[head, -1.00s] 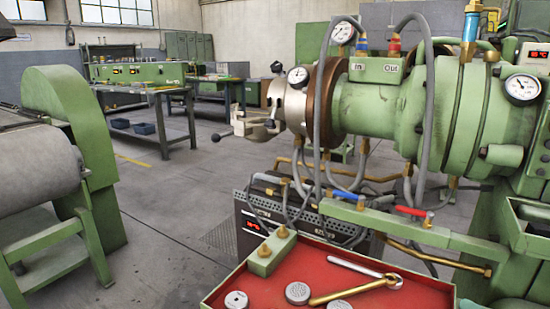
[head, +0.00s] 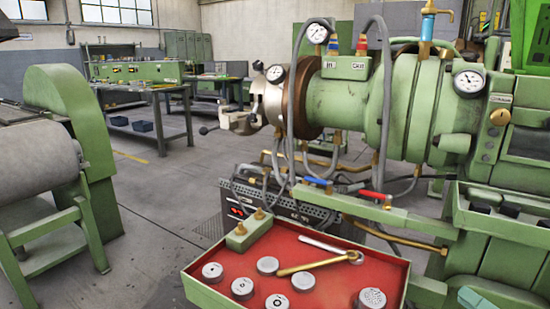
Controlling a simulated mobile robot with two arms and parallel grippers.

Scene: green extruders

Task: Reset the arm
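Neither of my grippers can be made out in the head view, and no arm of mine shows clearly. A pale green piece (head: 478,299) shows at the bottom edge on the right; I cannot tell what it belongs to. The green extruder (head: 408,105) stands at the right, with dial gauges, grey hoses and a grey metal head at its left end. In front of it is a red-lined green tray (head: 330,262). A wrench (head: 322,246) and a brass tool (head: 310,265) lie crossed in it, with several round metal discs around them.
A second green machine with a grey roller (head: 32,160) stands at the left. A black box with a red display (head: 238,209) sits on the floor behind the tray. Workbenches (head: 130,105) stand at the back left. The grey floor between the machines is clear.

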